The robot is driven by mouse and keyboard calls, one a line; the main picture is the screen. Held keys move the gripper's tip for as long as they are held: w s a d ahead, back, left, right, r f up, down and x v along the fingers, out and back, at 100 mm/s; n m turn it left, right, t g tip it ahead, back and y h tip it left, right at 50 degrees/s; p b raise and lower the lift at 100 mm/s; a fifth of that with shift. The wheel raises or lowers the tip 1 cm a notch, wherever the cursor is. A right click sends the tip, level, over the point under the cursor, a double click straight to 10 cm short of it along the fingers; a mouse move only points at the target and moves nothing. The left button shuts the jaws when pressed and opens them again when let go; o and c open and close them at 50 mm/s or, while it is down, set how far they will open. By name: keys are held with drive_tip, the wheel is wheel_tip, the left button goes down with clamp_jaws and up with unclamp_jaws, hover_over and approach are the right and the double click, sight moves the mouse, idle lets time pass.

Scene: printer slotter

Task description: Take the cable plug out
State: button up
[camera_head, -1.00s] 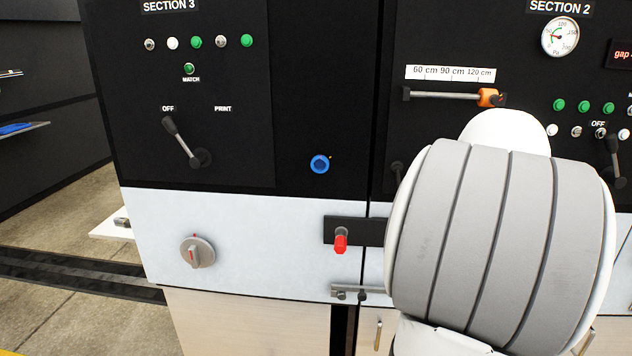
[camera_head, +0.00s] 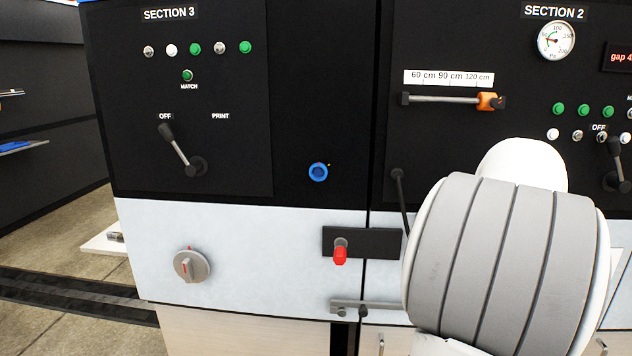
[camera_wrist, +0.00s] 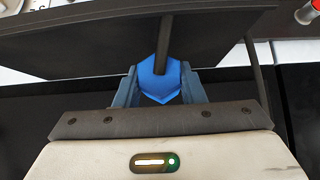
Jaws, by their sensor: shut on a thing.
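The blue cable plug (camera_wrist: 160,84) is between the fingers of my gripper (camera_wrist: 159,92) in the wrist view, and the gripper is shut on it. A dark cable (camera_wrist: 164,42) runs up from the plug. I cannot tell from this view whether the plug still sits in a socket. In the head view my arm hides the gripper and the held plug. A blue ring (camera_head: 318,172) with a dark middle shows on the black panel, left of my arm.
A red-tipped knob (camera_head: 340,254) sticks out left of my arm. A dark thin rod or cable (camera_head: 403,205) hangs close beside the arm. A lever (camera_head: 180,150), a grey rotary switch (camera_head: 191,265) and an orange slider (camera_head: 487,101) are on the machine front.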

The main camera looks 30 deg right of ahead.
drive_tip(key=shift+f, duration=0.1)
drive_tip(key=shift+f+b, duration=0.95)
drive_tip(key=shift+b, duration=0.15)
drive_tip(key=o, duration=1.1)
drive_tip(key=shift+p+v, duration=0.35)
drive_tip(key=shift+v, duration=3.55)
